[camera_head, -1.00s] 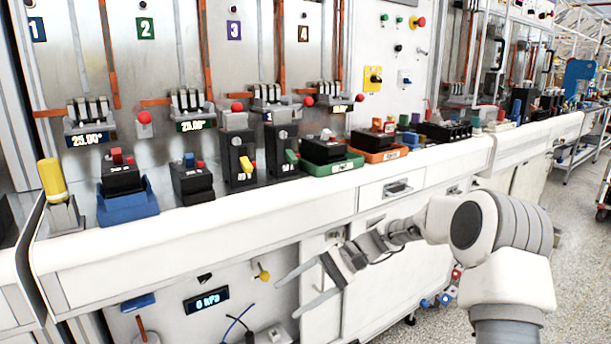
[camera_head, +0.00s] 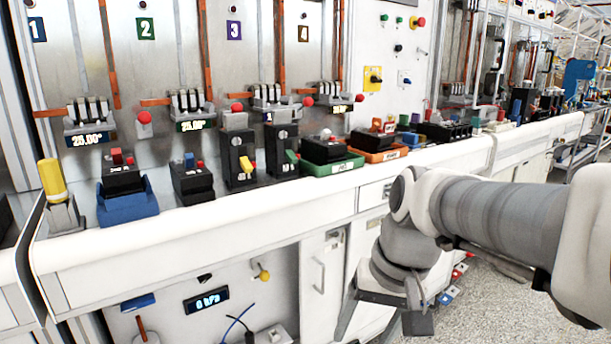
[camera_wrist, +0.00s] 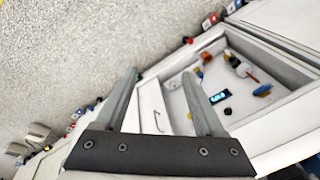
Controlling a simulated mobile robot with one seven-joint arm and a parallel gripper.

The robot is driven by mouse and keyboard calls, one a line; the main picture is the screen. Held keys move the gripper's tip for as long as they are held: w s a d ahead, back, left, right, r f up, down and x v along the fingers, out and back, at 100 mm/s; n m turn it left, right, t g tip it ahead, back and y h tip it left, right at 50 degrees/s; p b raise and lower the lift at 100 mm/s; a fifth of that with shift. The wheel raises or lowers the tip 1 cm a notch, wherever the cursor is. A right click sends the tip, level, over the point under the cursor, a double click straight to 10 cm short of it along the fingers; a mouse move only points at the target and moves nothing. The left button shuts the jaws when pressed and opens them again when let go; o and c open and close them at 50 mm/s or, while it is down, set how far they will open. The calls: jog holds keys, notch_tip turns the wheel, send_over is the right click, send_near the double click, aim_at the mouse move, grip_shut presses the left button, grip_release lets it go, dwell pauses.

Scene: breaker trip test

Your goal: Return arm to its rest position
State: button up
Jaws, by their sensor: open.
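My arm (camera_head: 490,215) reaches in from the right edge of the head view and bends down in front of the white bench. My gripper (camera_wrist: 161,76) shows in the wrist view with its two grey fingers spread apart and nothing held between them. In the head view its lower part hangs below the bench top, in front of the cabinet doors, and its fingertips are not clearly seen. The wrist view looks past the fingers at the speckled floor and the bench front, which appears tilted.
The white bench (camera_head: 250,225) carries several breakers, a blue tray (camera_head: 128,205), a green tray (camera_head: 333,167) and an orange tray (camera_head: 387,156). A yellow-topped lever (camera_head: 52,178) stands at the left end. A pressure display (camera_head: 207,300) sits below. Speckled floor (camera_head: 500,315) is open at lower right.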

jog(key=s+d+r+n+t+h, duration=0.1)
jog(key=s+d+t+h, duration=0.1)
jog(key=s+d+t, duration=0.35)
notch_tip(320, 180, up, 28)
jog(key=s+g+p, duration=0.1)
jog(key=s+p, duration=0.1)
jog(key=p, duration=2.6)
jog(key=shift+r+p, duration=0.25)
jog(key=shift+p, duration=0.05)
jog(key=shift+a+g, duration=0.1)
jog(key=shift+g, duration=0.15)
